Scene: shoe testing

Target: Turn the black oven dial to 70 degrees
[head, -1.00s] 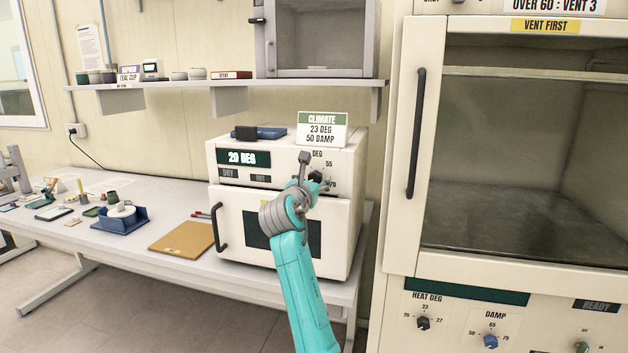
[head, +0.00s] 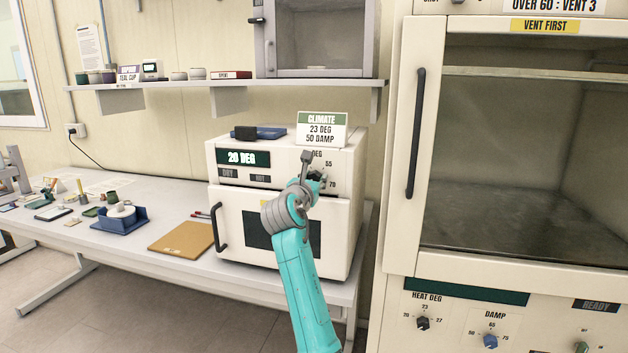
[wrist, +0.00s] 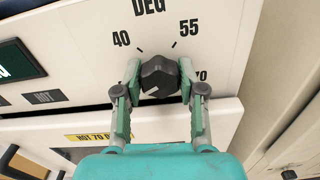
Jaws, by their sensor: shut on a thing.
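The black oven dial (wrist: 158,77) is on the white oven's front panel, below the "DEG" label. Marks for 40, 55 and 70 surround it in the wrist view; the 70 is partly covered by my gripper. A short pale line shows on the dial's lower left face; I cannot tell which mark the dial points at. My gripper (wrist: 159,83) is shut on the dial, one finger on its left and one on its right. In the head view my gripper (head: 317,181) mostly hides the dial. The oven's green display (head: 243,157) reads 20 DEG.
The oven (head: 228,197) stands on a white bench (head: 170,212), its door shut. A "CLIMATE" sign (head: 321,128) stands on top. A brown board (head: 183,238) lies to the left. A tall cabinet (head: 398,230) stands close on the right.

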